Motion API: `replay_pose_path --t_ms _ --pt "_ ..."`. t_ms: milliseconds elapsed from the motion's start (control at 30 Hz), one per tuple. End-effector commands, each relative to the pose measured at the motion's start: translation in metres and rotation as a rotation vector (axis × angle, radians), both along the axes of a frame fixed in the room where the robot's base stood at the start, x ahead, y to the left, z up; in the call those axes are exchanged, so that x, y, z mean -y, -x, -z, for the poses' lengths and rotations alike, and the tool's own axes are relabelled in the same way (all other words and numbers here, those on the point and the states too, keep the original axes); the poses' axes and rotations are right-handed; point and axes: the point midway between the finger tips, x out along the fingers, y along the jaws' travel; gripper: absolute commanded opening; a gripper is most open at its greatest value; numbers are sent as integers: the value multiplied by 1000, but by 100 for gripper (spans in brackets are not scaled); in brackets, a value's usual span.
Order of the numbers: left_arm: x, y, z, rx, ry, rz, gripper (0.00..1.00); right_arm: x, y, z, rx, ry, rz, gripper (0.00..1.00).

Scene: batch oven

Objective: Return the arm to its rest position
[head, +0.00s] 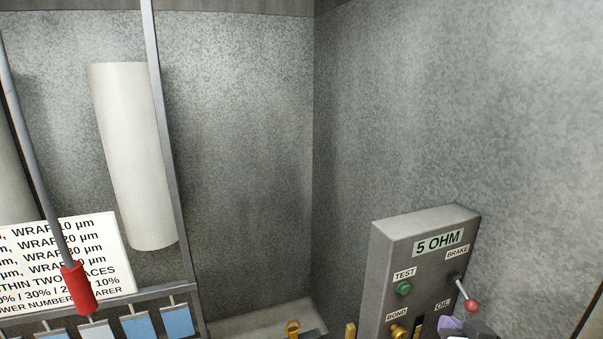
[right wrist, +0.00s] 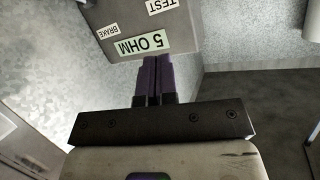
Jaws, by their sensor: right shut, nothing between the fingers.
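My right gripper (head: 452,323) shows at the bottom right of the head view, in front of the lower part of a grey control box (head: 400,235). Only its purple fingers and a dark part show there. In the right wrist view its two purple fingers (right wrist: 157,75) are together, shut and empty. They point toward the box face (right wrist: 120,20) near its 5 OHM label; I cannot tell whether they touch it. My left gripper is not in view.
The box has a green TEST button (head: 403,288), a red-knobbed BRAKE lever (head: 471,305) and a brass BOND fitting (head: 398,331). A red-handled rod (head: 78,288), a white sign (head: 110,255) and a white cylinder (head: 133,155) are left. Bare grey walls surround them.

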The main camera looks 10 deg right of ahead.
Motion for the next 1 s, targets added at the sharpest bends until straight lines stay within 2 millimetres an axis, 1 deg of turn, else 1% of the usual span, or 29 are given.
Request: replay_pose_path --t_ms 33,67,100,167,200,267,300,367,400,467,500,600,700,900,933,967,1000 --pt "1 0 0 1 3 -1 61 -18 7 27 -61 41 -48 0" --pt "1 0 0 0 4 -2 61 -29 12 42 -95 61 -77 0" --pt "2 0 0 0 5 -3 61 -42 19 63 -141 85 -114 0" --pt "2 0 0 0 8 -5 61 -60 32 94 -212 114 -169 0" --pt "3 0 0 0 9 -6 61 -71 43 115 -262 130 -204 0" --pt "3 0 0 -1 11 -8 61 -87 61 146 -338 149 -255 0" --pt "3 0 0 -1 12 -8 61 -96 75 167 -390 157 -286 0" --pt "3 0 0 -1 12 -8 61 -107 99 198 -472 166 -330 0" --pt "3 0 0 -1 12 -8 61 -113 115 217 -526 168 -356 0" --pt "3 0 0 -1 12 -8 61 -120 138 242 -599 169 -388 0" --pt "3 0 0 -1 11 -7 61 -123 153 256 -645 167 -403 0" --pt "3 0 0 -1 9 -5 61 -125 187 284 -740 161 -428 0" --pt "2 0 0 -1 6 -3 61 -123 217 305 -822 152 -436 0" --pt "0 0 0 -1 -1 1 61 -122 275 336 -966 126 -449 0" --pt "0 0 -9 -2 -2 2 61 -122 276 327 -968 125 -449 0" --pt "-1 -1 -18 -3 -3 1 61 -122 273 316 -960 127 -449 0" --pt "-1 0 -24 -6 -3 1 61 -121 272 308 -959 126 -449 0"
